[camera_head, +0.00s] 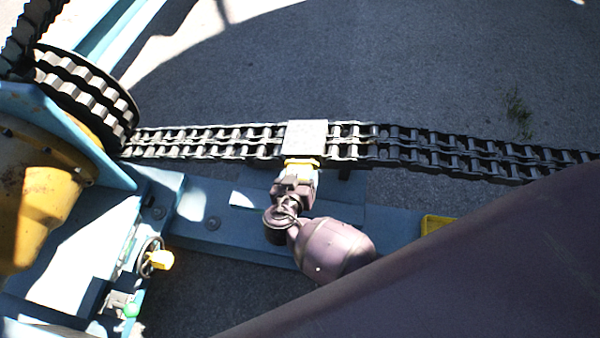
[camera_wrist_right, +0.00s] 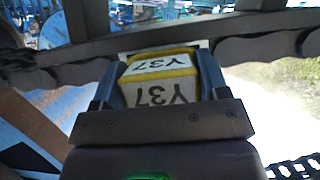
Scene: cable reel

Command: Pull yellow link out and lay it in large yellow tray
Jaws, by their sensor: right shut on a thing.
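The yellow link (camera_wrist_right: 160,82) is a white block with yellow edges, marked "Y37", between the two fingers of my right gripper (camera_wrist_right: 158,78) in the right wrist view. In the head view its yellow edge (camera_head: 302,161) shows at the near side of the chain, against a pale square plate (camera_head: 306,137) lying across the chain. My right gripper (camera_head: 299,172) is shut on the link; its fingertips are partly hidden. A yellow tray-like piece (camera_head: 437,224) shows right of my wrist, mostly hidden behind my arm. My left gripper is not in view.
A double-row chain (camera_head: 220,142) runs across the view to a dark sprocket (camera_head: 85,95) at left. A blue beam (camera_head: 225,222) lies below it. A yellow housing (camera_head: 40,200) and a small handwheel (camera_head: 150,257) stand at lower left. Bare ground lies beyond the chain.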

